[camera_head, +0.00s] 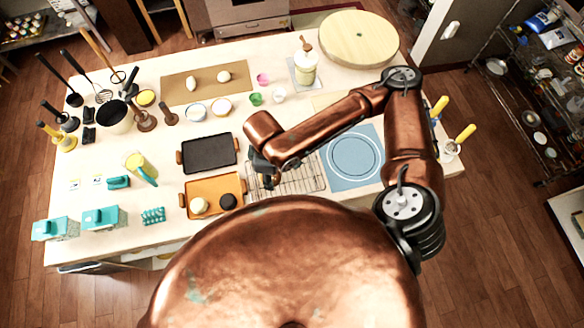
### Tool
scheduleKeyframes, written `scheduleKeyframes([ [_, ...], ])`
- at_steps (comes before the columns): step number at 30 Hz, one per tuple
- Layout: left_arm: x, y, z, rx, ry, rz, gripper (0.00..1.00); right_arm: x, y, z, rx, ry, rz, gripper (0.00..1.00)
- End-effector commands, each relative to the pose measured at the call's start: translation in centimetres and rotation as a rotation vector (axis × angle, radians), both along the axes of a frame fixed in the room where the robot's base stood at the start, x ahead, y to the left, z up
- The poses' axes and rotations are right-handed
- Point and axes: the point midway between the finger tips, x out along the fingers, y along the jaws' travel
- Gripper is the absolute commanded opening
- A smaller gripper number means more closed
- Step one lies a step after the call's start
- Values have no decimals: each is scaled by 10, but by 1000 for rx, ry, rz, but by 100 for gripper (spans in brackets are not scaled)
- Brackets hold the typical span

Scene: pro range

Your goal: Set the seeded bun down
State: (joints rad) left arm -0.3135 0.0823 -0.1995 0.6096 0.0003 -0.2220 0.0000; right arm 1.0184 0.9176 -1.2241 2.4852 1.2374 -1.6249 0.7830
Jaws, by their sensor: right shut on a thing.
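My right gripper (268,182) hangs over the left part of the wire cooling rack (303,181), fingers pointing down. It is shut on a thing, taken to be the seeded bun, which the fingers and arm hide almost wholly. I cannot tell whether it touches the rack. An orange tray (213,184) left of the rack holds a pale round bun (199,205) and a dark round piece (227,201). My left gripper is out of view.
A black tray (209,153) lies behind the orange one. A blue mat with a round plate (354,157) is right of the rack. A brown board (207,90) holds two pale pieces at the back. Teal boxes (103,218) stand front left.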

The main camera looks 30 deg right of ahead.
Motion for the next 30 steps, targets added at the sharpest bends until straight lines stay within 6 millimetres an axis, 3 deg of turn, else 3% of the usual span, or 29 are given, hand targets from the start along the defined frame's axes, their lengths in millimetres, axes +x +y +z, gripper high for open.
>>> scheduleKeyframes([
  [6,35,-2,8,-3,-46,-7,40,13,-54,-23,-6,2,-13,17],
  [12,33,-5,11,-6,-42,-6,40,22,-90,-54,-4,3,-11,17],
  [21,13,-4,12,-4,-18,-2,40,29,-112,-83,-1,1,-8,17],
  [26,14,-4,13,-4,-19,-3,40,31,-121,-93,-2,0,-10,17],
  [30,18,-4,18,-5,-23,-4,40,31,-120,-114,-2,3,-9,17],
])
